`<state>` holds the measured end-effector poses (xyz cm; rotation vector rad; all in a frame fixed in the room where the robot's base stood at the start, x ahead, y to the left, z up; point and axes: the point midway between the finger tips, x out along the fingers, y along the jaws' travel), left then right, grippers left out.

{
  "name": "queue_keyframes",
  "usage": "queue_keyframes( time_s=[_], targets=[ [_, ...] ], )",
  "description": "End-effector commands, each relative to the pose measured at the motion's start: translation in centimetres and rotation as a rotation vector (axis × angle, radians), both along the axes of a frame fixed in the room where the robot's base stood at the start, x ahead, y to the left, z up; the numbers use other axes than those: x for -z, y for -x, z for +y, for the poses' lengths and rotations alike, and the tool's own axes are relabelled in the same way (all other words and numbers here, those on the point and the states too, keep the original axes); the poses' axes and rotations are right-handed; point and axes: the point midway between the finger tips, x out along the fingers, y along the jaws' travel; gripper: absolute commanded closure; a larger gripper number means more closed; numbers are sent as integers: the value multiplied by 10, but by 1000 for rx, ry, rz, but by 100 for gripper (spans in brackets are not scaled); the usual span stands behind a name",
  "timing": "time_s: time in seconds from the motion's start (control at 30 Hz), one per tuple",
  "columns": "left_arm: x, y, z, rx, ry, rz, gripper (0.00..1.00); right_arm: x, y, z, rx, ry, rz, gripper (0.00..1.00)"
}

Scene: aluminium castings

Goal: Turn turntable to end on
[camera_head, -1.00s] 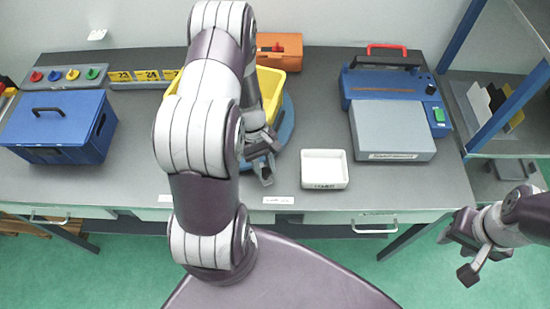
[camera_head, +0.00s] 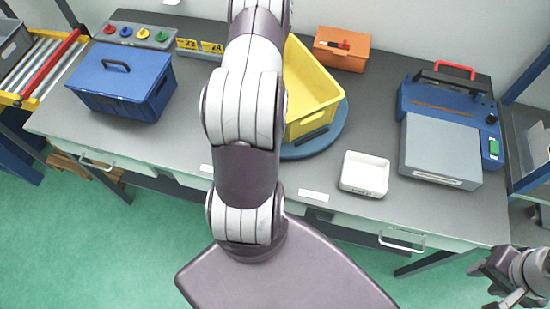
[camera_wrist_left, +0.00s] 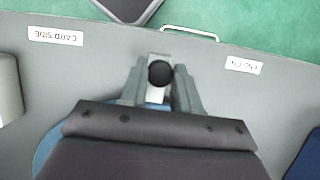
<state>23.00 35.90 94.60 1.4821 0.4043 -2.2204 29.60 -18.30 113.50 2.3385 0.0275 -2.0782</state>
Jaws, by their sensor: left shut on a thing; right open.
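The blue round turntable (camera_head: 330,138) stands on the grey bench, partly hidden by my left arm. A yellow crate (camera_head: 313,97) sits on it, turned at an angle. In the left wrist view, my left gripper (camera_wrist_left: 160,75) is shut on a black round knob (camera_wrist_left: 161,72) over the front strip of the bench. The knob is between the "END ON" label (camera_wrist_left: 243,65) and the "CARD SIDE" label (camera_wrist_left: 56,36). In the head view my arm hides the left gripper and the knob. My right gripper (camera_head: 505,290) is open and empty at the lower right, off the bench.
A white tray (camera_head: 364,174) lies right of the turntable, with a blue and grey machine (camera_head: 440,145) beyond it. An orange box (camera_head: 341,49) stands behind the crate. A blue lidded box (camera_head: 122,85) is at left.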

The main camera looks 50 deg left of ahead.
Motion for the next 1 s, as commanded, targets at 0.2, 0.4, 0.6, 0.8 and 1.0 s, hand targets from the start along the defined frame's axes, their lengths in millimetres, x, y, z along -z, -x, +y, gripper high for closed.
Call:
queue_keyframes(
  time_s=[0.2, 0.4, 0.6, 0.8, 1.0],
  targets=[
    [0, 13, 24, 104, 0, 1, 100, 0, 0, 0, 0, 0, 0, 57],
    [0, 22, 47, 204, -1, 0, 100, 2, 0, 0, 0, 0, 0, 57],
    [0, 28, 71, 303, -1, 0, 100, 4, 0, 0, 0, 0, 0, 57],
    [0, 33, 96, 404, -1, 0, 100, 6, 0, 0, 0, 0, 0, 57],
    [1, 34, 121, 504, -1, -1, 100, 8, 0, 0, 0, 0, 0, 57]
  ],
)
